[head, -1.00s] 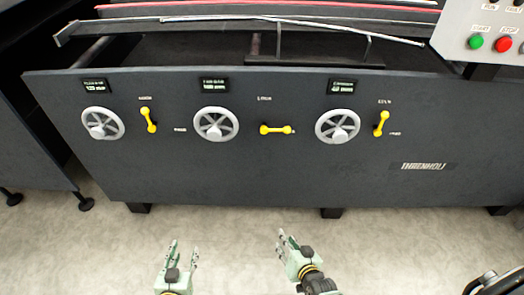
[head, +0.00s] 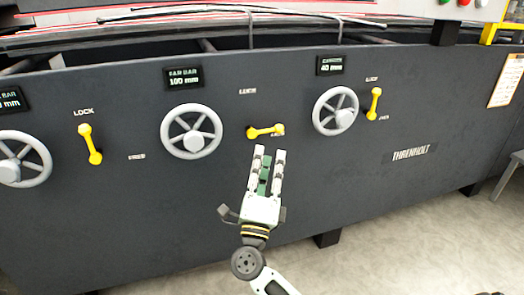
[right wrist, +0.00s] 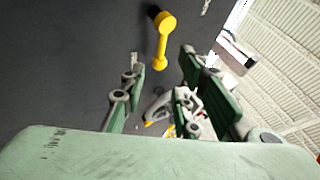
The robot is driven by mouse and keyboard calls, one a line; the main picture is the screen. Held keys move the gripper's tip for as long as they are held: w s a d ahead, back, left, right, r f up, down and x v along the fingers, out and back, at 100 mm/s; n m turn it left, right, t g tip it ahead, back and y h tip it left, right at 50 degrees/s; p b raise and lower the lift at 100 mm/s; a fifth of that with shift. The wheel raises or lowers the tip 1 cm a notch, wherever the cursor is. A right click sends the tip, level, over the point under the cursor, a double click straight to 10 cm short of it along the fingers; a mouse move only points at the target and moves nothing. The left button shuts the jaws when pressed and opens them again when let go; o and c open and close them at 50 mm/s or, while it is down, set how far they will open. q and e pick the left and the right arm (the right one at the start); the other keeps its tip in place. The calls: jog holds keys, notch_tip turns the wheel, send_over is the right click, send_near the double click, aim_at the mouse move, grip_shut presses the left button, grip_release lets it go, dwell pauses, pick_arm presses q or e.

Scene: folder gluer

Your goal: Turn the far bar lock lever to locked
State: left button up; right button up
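The far bar lock lever (head: 266,131) is the yellow middle lever, right of the wheel under the "FAR BAR 100 mm" display. It lies nearly horizontal, its right end by the lower label, away from the label above it. My right gripper (head: 269,152) is just below the lever, fingers pointing up at the panel. Its fingers are apart with nothing between them. In the right wrist view, the yellow lever (right wrist: 163,40) shows beyond the open fingers (right wrist: 165,85), apart from them as far as I can tell. My left gripper is not in view.
The far bar handwheel (head: 192,132) is left of the lever, and another handwheel (head: 335,111) is to its right. Two other yellow levers, left (head: 89,144) and right (head: 374,104), stand nearly upright. The dark panel (head: 330,190) is otherwise flat and clear.

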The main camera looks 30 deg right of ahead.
aim_at(266, 131)
jog(key=b+x, duration=0.1)
jog(key=x, duration=0.6)
jog(key=shift+w+d+r+b, duration=0.15)
jog(key=shift+d+b, duration=0.05)
jog(key=shift+b, duration=0.1)
grip_shut()
